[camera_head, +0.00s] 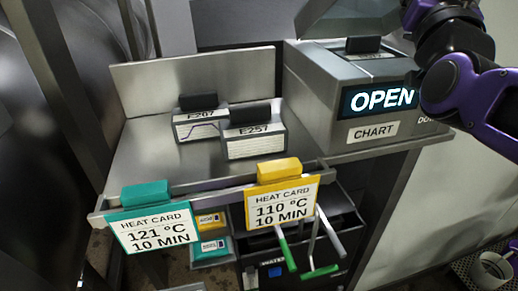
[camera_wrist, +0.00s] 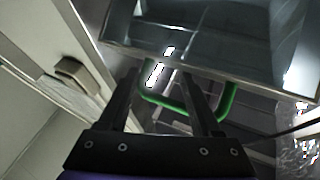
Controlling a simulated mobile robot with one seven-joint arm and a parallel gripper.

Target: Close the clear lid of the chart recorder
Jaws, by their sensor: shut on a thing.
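The chart recorder (camera_head: 330,95) is a grey metal box at the upper right, with a lit display reading OPEN (camera_head: 383,99) and a CHART label (camera_head: 373,131). Its clear lid (camera_head: 350,16) stands raised and tilted at the top of the head view, partly cut off. In the wrist view the clear lid (camera_wrist: 225,35) is a glassy panel with a metal edge and a green U-shaped handle (camera_wrist: 185,107). My gripper (camera_wrist: 163,78) has its fingers at this handle and is shut on it; the exact contact is hard to see. The head view does not show my fingers.
A metal shelf (camera_head: 135,160) left of the recorder holds blocks E207 (camera_head: 200,124) and E257 (camera_head: 253,142). A teal heat card (camera_head: 152,220) and a yellow one (camera_head: 281,197) hang on its front rail. Green-and-white handled tools (camera_head: 285,250) hang below. My arm fills the upper right.

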